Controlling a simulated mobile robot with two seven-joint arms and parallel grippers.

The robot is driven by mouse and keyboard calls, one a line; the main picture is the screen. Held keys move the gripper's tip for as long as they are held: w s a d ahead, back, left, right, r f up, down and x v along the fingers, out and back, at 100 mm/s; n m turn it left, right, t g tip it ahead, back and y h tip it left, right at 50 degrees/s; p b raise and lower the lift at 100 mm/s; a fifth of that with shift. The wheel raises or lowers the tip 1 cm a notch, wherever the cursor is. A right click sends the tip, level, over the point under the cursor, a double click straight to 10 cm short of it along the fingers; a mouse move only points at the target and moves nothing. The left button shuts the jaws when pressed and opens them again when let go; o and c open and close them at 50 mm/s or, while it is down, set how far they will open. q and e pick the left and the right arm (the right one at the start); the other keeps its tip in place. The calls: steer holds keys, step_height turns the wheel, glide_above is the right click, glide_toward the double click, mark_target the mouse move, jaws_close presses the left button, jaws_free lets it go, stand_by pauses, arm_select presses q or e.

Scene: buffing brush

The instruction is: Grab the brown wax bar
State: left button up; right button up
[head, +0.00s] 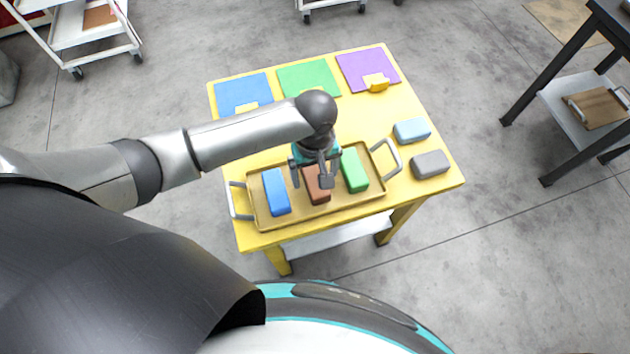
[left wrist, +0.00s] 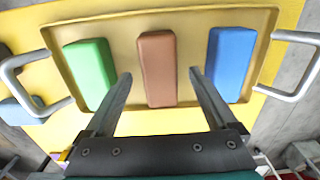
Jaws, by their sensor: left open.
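The brown wax bar (head: 316,190) lies in the middle of a yellow tray (head: 345,212) on the yellow table, between a blue bar and a green bar. My left gripper (head: 311,182) is over the brown bar and hides part of it in the head view. In the left wrist view the brown bar (left wrist: 157,68) stands between the two open fingers (left wrist: 160,75), with a gap on each side. The fingers are empty; their height above the tray is hard to tell. My right gripper is not in view.
In the tray, the blue bar (head: 276,192) and the green bar (head: 354,170) flank the brown one closely. The tray has grey handles (head: 239,202). A light blue block (head: 412,130) and a grey block (head: 430,164) lie right of it. Coloured mats (head: 308,78) lie at the far edge.

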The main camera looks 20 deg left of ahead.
arm_select(q)
step_height(320, 180, down, 2)
steer(key=shift+f+b, duration=0.15)
steer(key=shift+b, duration=0.15)
jaws_close()
stand_by(0.6)
